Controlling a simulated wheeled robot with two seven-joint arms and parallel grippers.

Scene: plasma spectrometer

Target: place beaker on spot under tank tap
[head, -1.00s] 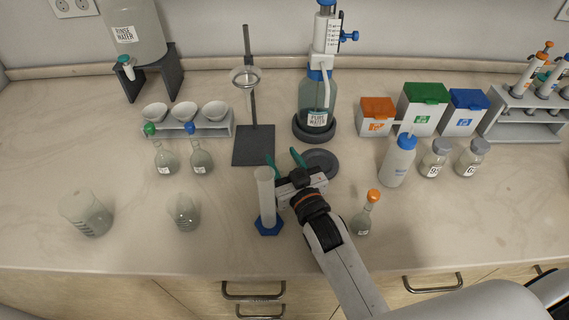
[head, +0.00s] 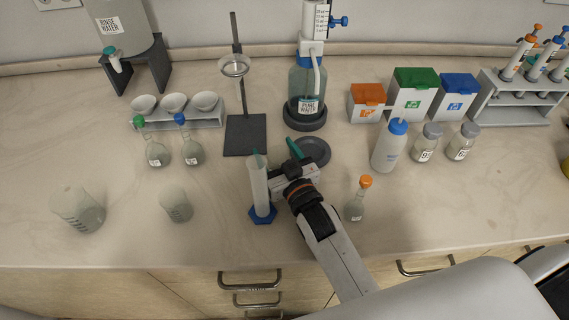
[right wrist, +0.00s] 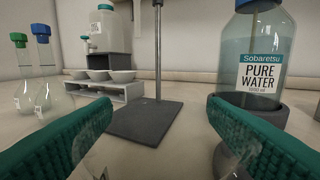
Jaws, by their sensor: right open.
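A larger clear beaker (head: 79,210) and a smaller one (head: 175,204) stand on the left front of the counter. The rinse water tank (head: 122,22) sits on a dark stand at the back left, its teal-handled tap (head: 112,56) facing forward. I see no distinct mark on the counter below the tap. My right gripper (head: 275,152) is open and empty, with teal fingers pointing toward the back, just right of the graduated cylinder (head: 259,185) and well right of both beakers. The tank also shows in the right wrist view (right wrist: 105,40). My left gripper is not in view.
A ring stand (head: 245,135), a white rack with bowls (head: 180,120) and two stoppered flasks (head: 158,150) stand between my right gripper and the tank. The pure water bottle (head: 307,90) is behind the gripper. An orange-capped flask (head: 356,205) stands to its right.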

